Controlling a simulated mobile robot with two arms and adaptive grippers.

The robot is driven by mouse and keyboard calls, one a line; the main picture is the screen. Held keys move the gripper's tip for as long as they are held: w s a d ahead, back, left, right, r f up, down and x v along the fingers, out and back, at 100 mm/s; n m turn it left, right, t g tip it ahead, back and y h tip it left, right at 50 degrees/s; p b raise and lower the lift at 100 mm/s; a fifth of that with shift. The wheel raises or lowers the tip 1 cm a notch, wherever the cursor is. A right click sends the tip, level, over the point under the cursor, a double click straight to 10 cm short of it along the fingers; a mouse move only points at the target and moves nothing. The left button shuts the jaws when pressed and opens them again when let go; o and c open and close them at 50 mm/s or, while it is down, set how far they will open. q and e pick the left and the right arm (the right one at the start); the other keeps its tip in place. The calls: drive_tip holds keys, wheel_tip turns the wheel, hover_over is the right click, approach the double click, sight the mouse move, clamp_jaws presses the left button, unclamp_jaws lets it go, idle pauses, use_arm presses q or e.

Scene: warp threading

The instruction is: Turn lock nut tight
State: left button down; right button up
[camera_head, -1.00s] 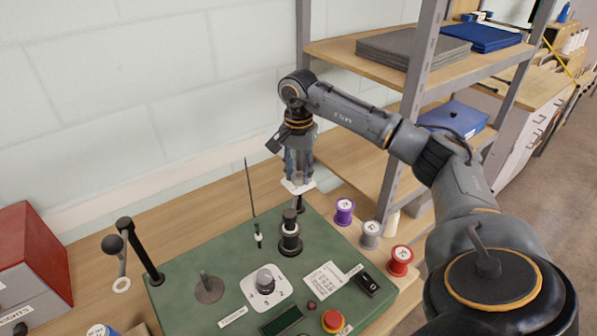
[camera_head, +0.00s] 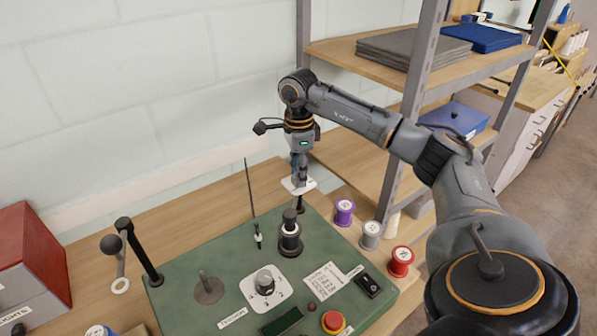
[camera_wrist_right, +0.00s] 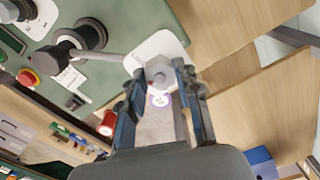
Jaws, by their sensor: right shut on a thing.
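The lock nut (camera_wrist_right: 158,75) is a light grey hexagonal piece over a white plate, seen in the right wrist view. My right gripper (camera_wrist_right: 160,80) has one finger on each side of it and is shut on it. In the head view my right gripper (camera_head: 299,180) points straight down at the white plate (camera_head: 291,187) at the green panel's back right corner. There its fingers largely hide the nut. A dark post shows just below the plate. My left gripper is not in view.
The green panel (camera_head: 205,258) carries a black stepped post (camera_head: 290,238), a numbered dial (camera_head: 265,282), a thin rod (camera_head: 250,195) and a red button (camera_head: 333,321). Purple (camera_head: 344,211), grey (camera_head: 370,235) and red (camera_head: 400,261) spools stand right of it. A shelf upright (camera_head: 408,110) is close to my right arm.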

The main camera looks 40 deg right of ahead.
drive_tip(key=m, duration=0.5)
drive_tip(key=shift+m, duration=0.3)
drive_tip(key=m, duration=0.5)
drive_tip(key=shift+m, duration=0.3)
drive_tip(key=o, duration=1.1)
drive_tip(key=shift+o, duration=0.2)
wheel_tip(320, 180, up, 12)
